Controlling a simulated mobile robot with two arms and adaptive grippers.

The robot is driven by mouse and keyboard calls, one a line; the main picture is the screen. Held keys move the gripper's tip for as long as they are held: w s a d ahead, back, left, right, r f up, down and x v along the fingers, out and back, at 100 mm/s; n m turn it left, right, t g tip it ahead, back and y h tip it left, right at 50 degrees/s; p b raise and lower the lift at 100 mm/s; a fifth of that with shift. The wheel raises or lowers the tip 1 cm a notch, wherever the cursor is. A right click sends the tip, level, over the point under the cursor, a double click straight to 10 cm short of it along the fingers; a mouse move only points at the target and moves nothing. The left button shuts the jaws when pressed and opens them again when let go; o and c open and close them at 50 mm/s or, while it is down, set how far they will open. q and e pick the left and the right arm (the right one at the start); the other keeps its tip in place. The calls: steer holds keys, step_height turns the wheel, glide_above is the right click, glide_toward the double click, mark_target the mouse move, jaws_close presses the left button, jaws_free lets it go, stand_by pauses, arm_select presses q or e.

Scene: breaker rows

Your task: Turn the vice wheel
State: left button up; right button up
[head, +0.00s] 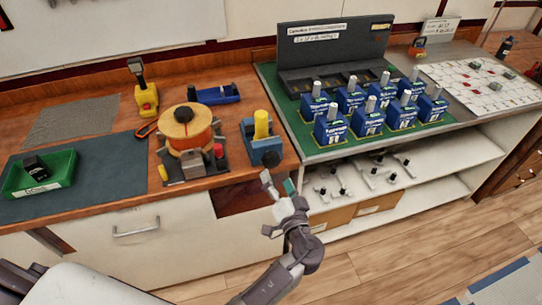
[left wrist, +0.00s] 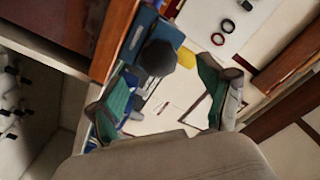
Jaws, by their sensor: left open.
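A blue vice (head: 262,148) with an upright yellow cylinder (head: 261,124) stands at the front edge of the wooden bench. A small dark round part, likely its wheel (head: 270,159), faces the front. In the left wrist view a dark, many-sided wheel (left wrist: 158,57) shows beside blue and yellow parts. My left gripper (head: 279,186) is open and empty, just in front of and below the vice, apart from the wheel. Its green-padded fingers (left wrist: 165,100) spread to both sides in the left wrist view, with the wheel beyond the gap. My right gripper is out of view.
Left of the vice stands an orange-topped round device (head: 186,128). Right of it, blue breaker units (head: 331,125) stand in rows on a green mat (head: 302,133). A shelf (head: 440,180) with loose levers lies below. The floor (head: 400,255) in front is clear.

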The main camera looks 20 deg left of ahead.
mark_target(272, 164)
arm_select(q)
steer(key=p+x, duration=0.1)
steer(key=x, duration=0.5)
steer(key=shift+w+p, duration=0.25)
steer(key=shift+p, duration=0.1)
steer(key=shift+w+a+f, duration=0.1)
steer(key=shift+w+a, duration=0.3)
steer(key=shift+w, duration=0.1)
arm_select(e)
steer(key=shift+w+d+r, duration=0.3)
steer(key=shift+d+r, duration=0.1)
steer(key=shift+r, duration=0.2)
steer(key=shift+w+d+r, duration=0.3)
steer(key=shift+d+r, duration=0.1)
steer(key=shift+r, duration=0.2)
arm_select(q)
steer(key=c, duration=1.2)
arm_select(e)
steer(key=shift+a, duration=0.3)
